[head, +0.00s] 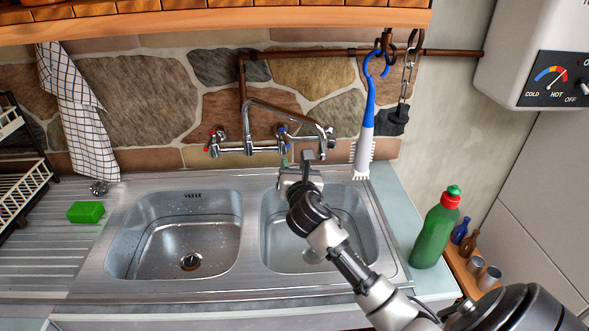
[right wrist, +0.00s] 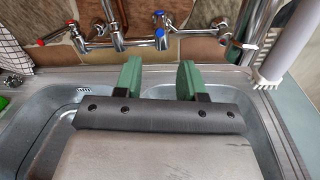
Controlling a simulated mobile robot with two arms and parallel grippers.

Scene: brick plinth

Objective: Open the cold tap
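The wall-mounted mixer tap (head: 247,148) has a red-marked handle (head: 213,139) on the left and the blue-marked cold tap (head: 284,139) on the right. In the right wrist view, the cold tap (right wrist: 160,38) shows beyond the fingertips, roughly centred between them, and the red-marked handle (right wrist: 56,36) is farther left. My right gripper (head: 296,160) is in front of and slightly below the cold tap, apart from it. In the right wrist view its green fingers (right wrist: 158,76) are spread with nothing between them. My left gripper is not in view.
A double sink (head: 250,230) lies below. A blue and white brush (head: 366,130) hangs right of the tap. A chrome spout (head: 300,117) arches over the cold side. A green bottle (head: 436,232) stands at the right, and a green sponge (head: 86,212) lies left.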

